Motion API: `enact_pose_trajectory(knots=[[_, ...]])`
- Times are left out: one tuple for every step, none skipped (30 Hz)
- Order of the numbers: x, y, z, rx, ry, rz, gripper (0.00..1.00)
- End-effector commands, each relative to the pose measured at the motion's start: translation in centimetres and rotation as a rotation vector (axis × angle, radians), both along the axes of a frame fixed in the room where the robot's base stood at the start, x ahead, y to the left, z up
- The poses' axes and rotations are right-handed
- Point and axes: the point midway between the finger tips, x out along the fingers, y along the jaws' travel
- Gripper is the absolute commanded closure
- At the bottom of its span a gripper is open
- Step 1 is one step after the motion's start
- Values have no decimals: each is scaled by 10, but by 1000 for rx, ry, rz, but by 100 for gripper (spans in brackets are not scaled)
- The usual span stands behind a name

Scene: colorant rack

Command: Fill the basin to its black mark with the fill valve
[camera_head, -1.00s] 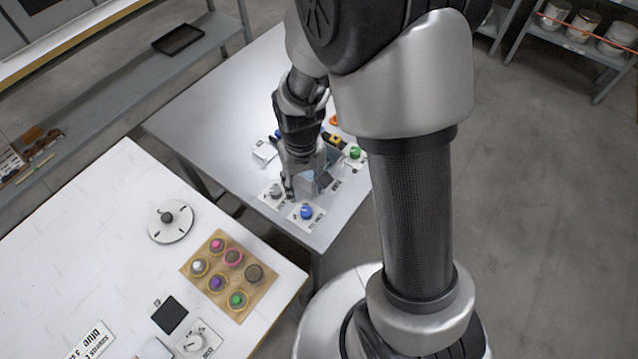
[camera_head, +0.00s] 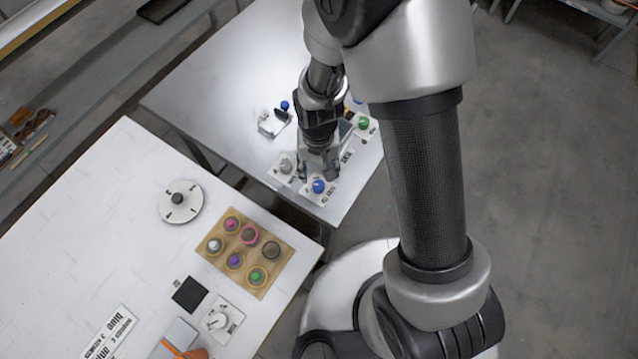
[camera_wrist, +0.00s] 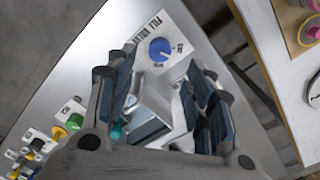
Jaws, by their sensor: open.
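The fill valve is a blue round knob (camera_head: 318,186) on a white plate at the near corner of the grey table. In the wrist view the blue knob (camera_wrist: 161,49) sits beside the printed words FILL VALVE. My gripper (camera_head: 317,172) is open, pointing down just behind the knob. In the wrist view the knob shows beyond the gap between my open fingers (camera_wrist: 155,78), not held. A pale box-shaped vessel (camera_wrist: 150,118), apparently the basin, shows between and below the fingers, partly hidden by them. Its black mark and water level cannot be made out.
A grey knob (camera_head: 285,166) is just left of my gripper and a green knob (camera_head: 364,122) is to its right. A white table (camera_head: 90,220) in front holds a tray (camera_head: 213,256) of several colorant pots. A gap separates the two tables.

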Motion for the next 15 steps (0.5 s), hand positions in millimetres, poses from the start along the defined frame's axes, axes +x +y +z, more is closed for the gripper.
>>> enact_pose_trajectory(knots=[[-1,0,-16,-1,4,0,52],[-1,0,-22,-1,4,0,52],[-1,0,-31,-2,4,0,52],[-1,0,-37,-1,4,0,52],[-1,0,-42,-1,4,0,52],[-1,0,-50,-1,4,0,52],[-1,0,-55,-1,3,0,52],[-1,0,-59,-1,3,0,52],[-1,0,-65,-1,3,0,52],[0,0,-69,-1,2,0,52],[0,0,-72,0,1,0,52],[0,0,-76,0,1,0,52],[0,0,-78,0,1,0,52],[0,0,-79,0,1,0,52],[0,0,-81,0,0,0,52]])
